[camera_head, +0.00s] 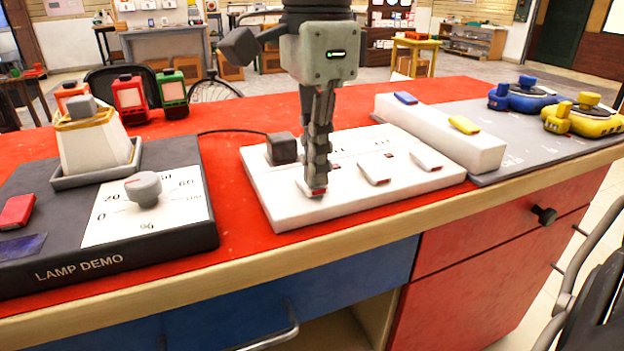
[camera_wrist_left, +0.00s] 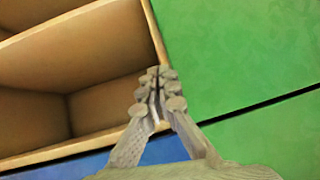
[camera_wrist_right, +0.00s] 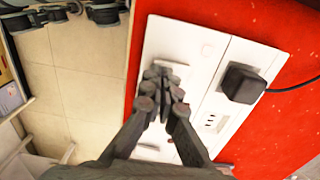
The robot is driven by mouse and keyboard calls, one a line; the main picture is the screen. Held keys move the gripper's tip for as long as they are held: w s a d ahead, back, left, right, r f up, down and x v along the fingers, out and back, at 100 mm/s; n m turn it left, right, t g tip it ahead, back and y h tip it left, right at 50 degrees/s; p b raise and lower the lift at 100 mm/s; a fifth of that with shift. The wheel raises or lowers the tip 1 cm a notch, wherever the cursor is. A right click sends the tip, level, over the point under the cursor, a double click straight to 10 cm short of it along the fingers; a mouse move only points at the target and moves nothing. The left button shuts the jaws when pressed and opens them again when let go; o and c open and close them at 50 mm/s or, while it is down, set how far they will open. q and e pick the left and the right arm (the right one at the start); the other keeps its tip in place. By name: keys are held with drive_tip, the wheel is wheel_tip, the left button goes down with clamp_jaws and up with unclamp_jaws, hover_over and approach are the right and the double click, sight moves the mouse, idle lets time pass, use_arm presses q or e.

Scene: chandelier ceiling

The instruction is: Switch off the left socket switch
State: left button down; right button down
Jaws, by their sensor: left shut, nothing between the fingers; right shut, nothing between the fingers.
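The white socket panel (camera_head: 285,212) lies on the red bench top. It has three rocker switches along its near side. The left socket switch (camera_wrist_right: 176,68) is mostly hidden behind my right gripper's fingertips in the head view. The middle switch (camera_head: 374,174) and the right switch (camera_head: 427,161) show clear. My right gripper (camera_head: 317,188) is shut and empty, pointing down with its tips at the left switch; I cannot tell whether they press it. My left gripper (camera_wrist_left: 154,84) is shut and empty, and shows only in the left wrist view.
A black plug (camera_head: 283,148) with a cable sits at the panel's back left. The lamp demo box (camera_head: 150,255) with a dial stands left. A long white block (camera_head: 440,133) stands right, close to the panel. Blue and yellow devices (camera_head: 585,117) are at far right.

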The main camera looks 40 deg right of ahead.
drive_tip(key=shift+f, duration=0.35)
drive_tip(key=shift+r+p, duration=2.5)
drive_tip(key=shift+r, duration=1.1)
